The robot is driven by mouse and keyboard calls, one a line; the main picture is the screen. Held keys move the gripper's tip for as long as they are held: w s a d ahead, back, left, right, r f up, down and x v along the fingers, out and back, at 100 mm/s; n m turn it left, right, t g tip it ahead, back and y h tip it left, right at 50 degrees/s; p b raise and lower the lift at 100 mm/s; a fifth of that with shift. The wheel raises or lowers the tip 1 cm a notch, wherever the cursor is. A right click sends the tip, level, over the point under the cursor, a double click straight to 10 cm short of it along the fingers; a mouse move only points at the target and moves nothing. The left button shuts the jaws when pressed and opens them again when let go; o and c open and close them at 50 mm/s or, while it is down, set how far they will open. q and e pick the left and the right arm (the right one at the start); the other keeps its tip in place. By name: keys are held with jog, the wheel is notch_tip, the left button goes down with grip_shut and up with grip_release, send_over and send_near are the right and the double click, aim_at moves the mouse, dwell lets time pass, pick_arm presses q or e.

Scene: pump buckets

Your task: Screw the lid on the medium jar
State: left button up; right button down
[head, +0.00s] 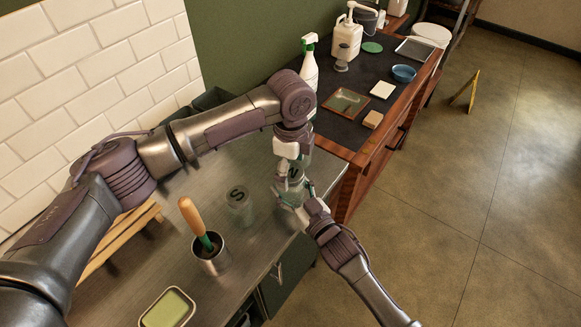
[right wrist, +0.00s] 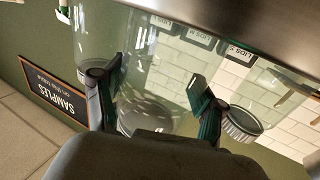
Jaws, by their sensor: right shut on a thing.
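The medium jar (head: 295,172), clear glass with a dark letter that looks like an M, is at the counter's right end. My right gripper (head: 290,192) is shut on it from the front, low on its side. In the right wrist view, teal-padded fingers (right wrist: 158,98) stand either side of clear glass. My left gripper (head: 290,148) points down just above the jar's top. Its fingers are small and partly hidden, so I cannot tell whether it holds a lid. A grey ribbed round piece (right wrist: 240,122) shows right of the fingers in the right wrist view.
The small jar marked S (head: 239,207) stands left of the medium jar. A metal cup (head: 211,262) with a wooden-handled tool and a green-filled tray (head: 168,308) are nearer. A dark-topped table (head: 330,125) with bottles lies behind. Open floor is at right.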

pick_arm(q)
jog(key=shift+r, duration=0.1)
jog(key=shift+r, duration=2.2)
jog(key=shift+c, duration=0.3)
jog(key=n, duration=0.2)
jog(key=r+n, duration=0.1)
jog(key=n, duration=0.3)
jog(key=r+n, duration=0.1)
jog(key=n, duration=0.3)
jog(key=r+n, duration=0.1)
jog(key=n, duration=0.4)
jog(key=shift+r, duration=0.25)
